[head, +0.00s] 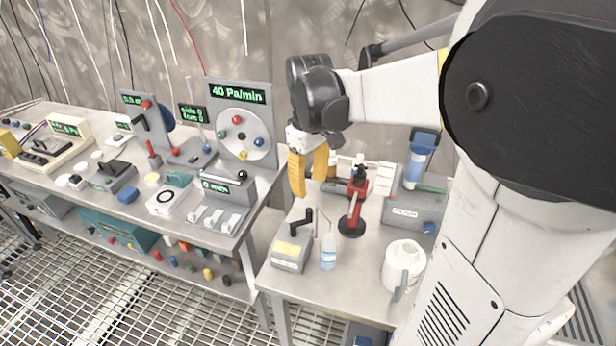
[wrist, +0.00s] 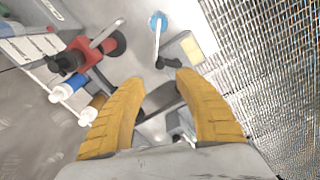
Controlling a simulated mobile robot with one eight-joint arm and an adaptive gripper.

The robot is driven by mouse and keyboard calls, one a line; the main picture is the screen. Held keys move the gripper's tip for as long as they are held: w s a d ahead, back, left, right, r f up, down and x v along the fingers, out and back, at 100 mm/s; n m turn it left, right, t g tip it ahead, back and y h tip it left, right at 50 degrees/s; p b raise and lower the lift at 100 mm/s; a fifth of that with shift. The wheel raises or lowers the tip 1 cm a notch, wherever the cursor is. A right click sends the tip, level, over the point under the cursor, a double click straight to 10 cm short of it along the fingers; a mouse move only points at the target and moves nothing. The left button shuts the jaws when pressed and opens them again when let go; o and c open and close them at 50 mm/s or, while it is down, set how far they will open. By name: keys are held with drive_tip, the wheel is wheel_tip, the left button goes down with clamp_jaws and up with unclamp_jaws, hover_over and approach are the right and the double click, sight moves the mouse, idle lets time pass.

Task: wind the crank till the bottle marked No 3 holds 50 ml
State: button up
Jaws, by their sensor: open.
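The crank box (head: 289,254) is a grey block with a yellow label and a black crank (head: 304,222) on top, on the right-hand bench. The box (wrist: 186,50) and its crank (wrist: 168,63) also show beyond my fingertips in the wrist view. A small clear bottle (head: 328,254) with bluish contents stands just right of the box; its top shows as a blue round (wrist: 157,20) in the wrist view. Its marking and level are unreadable. My gripper (head: 309,182), with yellow fingers, is open and empty above the bench, behind and above the crank, apart from it.
A red stand with a black base (head: 351,226) is close right of the bottle. A white jug (head: 402,265) stands at the bench's front right. A grey unit with a blue-topped cylinder (head: 420,160) is behind. The left bench (head: 120,200) is crowded with instruments.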

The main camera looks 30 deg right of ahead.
sight(310, 210)
drive_tip(key=shift+r, duration=0.75)
wheel_tip(310, 210, down, 11)
drive_tip(key=n+p, duration=0.7)
drive_tip(key=shift+f, duration=0.2)
